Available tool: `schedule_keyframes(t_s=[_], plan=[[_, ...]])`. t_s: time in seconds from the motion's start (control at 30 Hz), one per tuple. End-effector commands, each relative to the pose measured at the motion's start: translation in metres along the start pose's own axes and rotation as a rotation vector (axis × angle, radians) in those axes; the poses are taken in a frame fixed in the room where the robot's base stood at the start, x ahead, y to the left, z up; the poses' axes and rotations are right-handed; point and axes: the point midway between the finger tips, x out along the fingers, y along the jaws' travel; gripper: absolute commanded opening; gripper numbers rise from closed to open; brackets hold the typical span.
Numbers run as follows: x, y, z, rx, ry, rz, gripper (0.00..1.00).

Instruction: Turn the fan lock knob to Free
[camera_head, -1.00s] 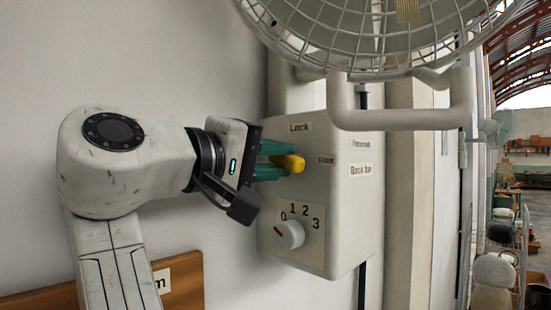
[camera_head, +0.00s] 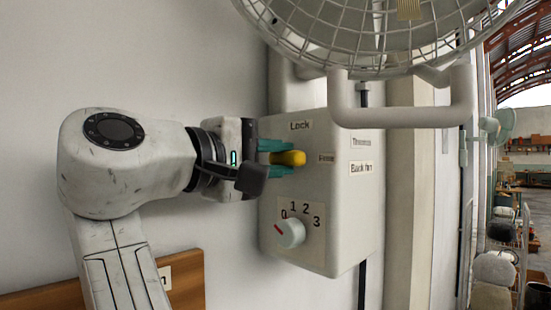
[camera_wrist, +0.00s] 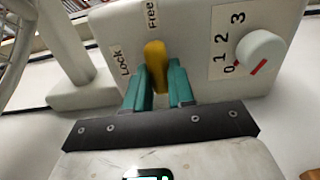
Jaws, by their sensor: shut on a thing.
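The yellow fan lock knob (camera_head: 288,158) sticks out of the front of the pale control box (camera_head: 345,220). My gripper (camera_head: 274,159) comes from the left with its teal fingers shut on the knob, one on each side. In the wrist view the knob (camera_wrist: 155,55) shows between the fingertips (camera_wrist: 160,78), its free end towards the Free label (camera_wrist: 152,15). The Lock label (camera_wrist: 120,61) is to the left of the knob there. In the head view the Lock label (camera_head: 300,125) is above the knob and the Free label (camera_head: 326,158) is right of it.
A white dial (camera_head: 290,233) with its red mark at 0 sits just below the knob on the same box. The caged fan (camera_head: 375,35) and its curved bracket (camera_head: 400,118) are above and right. A wooden board (camera_head: 190,280) is low on the wall.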

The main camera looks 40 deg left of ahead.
Motion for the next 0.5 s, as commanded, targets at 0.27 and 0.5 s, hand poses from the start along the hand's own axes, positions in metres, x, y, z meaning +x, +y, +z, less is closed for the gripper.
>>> schedule_keyframes(t_s=[0.27, 0.5], plan=[[-0.0005, -0.0007, -0.0013, -0.003, 0.003, 0.000, 0.40], [-0.0002, -0.0004, -0.0006, -0.001, 0.001, 0.000, 0.49]])
